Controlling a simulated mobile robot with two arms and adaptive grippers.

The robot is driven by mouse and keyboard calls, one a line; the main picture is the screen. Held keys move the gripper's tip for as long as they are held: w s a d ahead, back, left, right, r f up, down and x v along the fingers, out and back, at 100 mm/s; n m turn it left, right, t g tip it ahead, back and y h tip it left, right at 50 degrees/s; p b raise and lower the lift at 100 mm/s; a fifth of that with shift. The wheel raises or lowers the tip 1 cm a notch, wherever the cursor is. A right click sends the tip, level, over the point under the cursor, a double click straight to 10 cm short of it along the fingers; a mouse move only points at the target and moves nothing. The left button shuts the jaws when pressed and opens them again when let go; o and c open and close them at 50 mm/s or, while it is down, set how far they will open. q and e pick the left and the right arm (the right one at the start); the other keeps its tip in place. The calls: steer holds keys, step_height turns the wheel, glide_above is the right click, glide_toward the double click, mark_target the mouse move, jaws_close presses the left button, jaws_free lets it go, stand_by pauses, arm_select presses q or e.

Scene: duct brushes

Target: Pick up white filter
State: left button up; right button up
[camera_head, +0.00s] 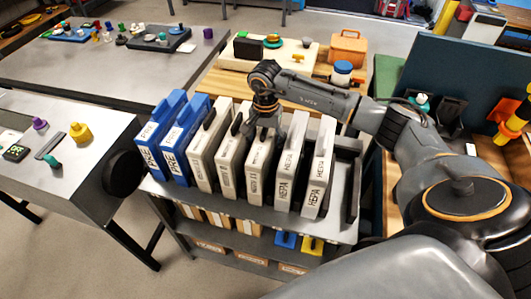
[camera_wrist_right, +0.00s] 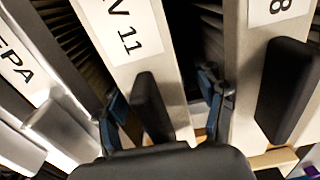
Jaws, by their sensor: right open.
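White HEPA filters (camera_head: 318,165) stand upright at the right end of the filter row. Pale MERV filters (camera_head: 203,160) with black handles stand in the middle of the row. My right gripper (camera_head: 264,118) is above the pale filters and hides part of their tops. In the right wrist view its fingers (camera_wrist_right: 162,110) are open, one on each side of the black handle of the filter labelled 11 (camera_wrist_right: 124,35). I cannot tell if they touch it. A HEPA filter (camera_wrist_right: 35,75) is at the left of that view. My left gripper is not in view.
Blue PRE filters (camera_head: 150,148) stand at the left of the row on a grey cart (camera_head: 165,190). Neighbouring filters are close on both sides of my fingers. A wooden bench with an orange box (camera_head: 347,48) is behind. A side table (camera_head: 95,155) is at left.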

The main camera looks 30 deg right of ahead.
jaws_close()
stand_by(0.4)
step_height(320, 180, up, 9)
steer(key=shift+r+b, duration=0.15)
steer(key=shift+b, duration=1)
step_height(320, 180, up, 6)
steer(key=p, duration=0.3)
steer(key=shift+r+p, duration=0.25)
steer(key=shift+p, duration=0.05)
steer(key=shift+r+p, duration=0.7)
steer(key=shift+r, duration=0.45)
